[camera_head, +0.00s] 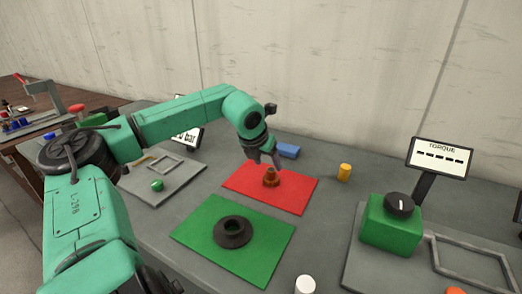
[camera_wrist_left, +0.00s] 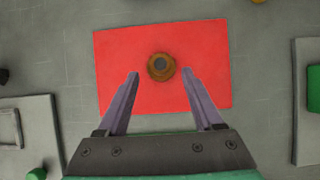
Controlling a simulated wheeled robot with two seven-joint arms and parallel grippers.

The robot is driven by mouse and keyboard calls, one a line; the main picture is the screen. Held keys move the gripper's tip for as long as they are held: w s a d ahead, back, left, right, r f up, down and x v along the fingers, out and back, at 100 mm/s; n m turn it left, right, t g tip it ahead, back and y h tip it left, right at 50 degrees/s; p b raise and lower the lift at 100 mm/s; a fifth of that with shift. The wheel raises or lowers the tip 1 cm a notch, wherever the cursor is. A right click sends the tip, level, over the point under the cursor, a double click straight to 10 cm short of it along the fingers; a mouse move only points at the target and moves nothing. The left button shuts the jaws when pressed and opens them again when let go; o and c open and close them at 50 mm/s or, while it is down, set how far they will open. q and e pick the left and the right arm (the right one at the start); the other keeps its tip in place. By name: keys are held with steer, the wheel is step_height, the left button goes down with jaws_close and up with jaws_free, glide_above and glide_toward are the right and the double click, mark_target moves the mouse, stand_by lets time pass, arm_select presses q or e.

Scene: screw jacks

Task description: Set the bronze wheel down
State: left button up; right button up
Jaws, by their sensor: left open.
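The bronze wheel (camera_head: 271,177) stands on the red mat (camera_head: 299,194), and nothing holds it. It also shows in the left wrist view (camera_wrist_left: 161,67), seen from above, near the middle of the red mat (camera_wrist_left: 116,56). My left gripper (camera_head: 266,160) is open and empty, just behind and above the wheel in the head view. In the left wrist view its two fingers (camera_wrist_left: 161,74) point toward the wheel, one to each side and apart from it. My right gripper is in neither view.
A green mat (camera_head: 263,263) with a dark flanged ring (camera_head: 232,231) lies in front of the red mat. A blue block (camera_head: 288,150) and a yellow cylinder (camera_head: 344,172) stand nearby. A green knob box (camera_head: 388,229) and torque display (camera_head: 440,156) are at right.

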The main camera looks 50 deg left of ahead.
arm_select(q)
steer(key=b+v, duration=0.1)
steer(key=v, duration=0.6)
steer(key=shift+s+r, duration=0.2)
steer(key=shift+r, duration=0.1)
steer(key=shift+d, duration=0.1)
